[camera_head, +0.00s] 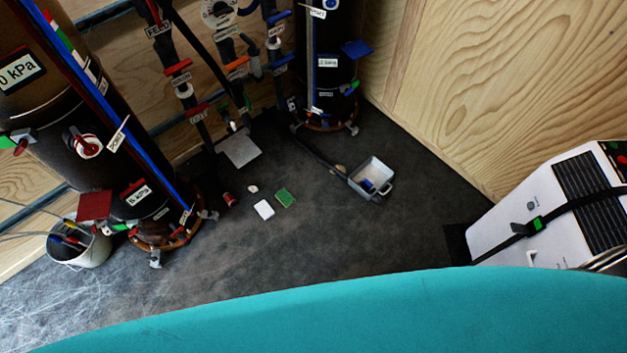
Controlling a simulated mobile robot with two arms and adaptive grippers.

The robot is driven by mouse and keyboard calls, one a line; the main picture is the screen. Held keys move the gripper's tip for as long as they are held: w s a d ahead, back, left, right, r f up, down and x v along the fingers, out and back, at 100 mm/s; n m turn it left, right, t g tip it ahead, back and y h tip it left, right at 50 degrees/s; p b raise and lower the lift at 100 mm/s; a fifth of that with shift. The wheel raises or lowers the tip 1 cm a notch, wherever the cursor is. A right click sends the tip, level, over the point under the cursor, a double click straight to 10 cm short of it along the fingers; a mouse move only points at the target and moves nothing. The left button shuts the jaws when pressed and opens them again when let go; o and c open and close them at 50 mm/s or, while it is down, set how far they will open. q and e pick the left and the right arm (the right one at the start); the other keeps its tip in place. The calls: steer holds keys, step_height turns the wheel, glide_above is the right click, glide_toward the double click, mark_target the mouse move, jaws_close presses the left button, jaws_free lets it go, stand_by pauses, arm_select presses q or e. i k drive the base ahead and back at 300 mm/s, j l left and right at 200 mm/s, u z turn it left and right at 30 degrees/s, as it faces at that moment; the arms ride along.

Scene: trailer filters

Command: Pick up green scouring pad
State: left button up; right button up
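The green scouring pad (285,197) is a small green rectangle lying flat on the dark floor, near the middle of the head view. Neither of my grippers shows in this view.
Dark filter columns (150,190) with pipes stand at left and back. A metal tray (372,177) sits right of the pad, a bucket (80,246) at far left, and a white strapped unit (550,205) at right. A large teal surface (400,315) fills the foreground. Floor around the pad is mostly clear.

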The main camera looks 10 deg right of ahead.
mark_target(283, 196)
steer(key=u, duration=0.3)
steer(key=i+l+u, duration=0.15)
steer(key=u, duration=0.2)
steer(key=i+l+u, duration=0.15)
steer(key=l+u, duration=0.2)
steer(key=i+l+u, duration=0.1)
steer(key=u, duration=0.25)
steer(key=l, duration=0.1)
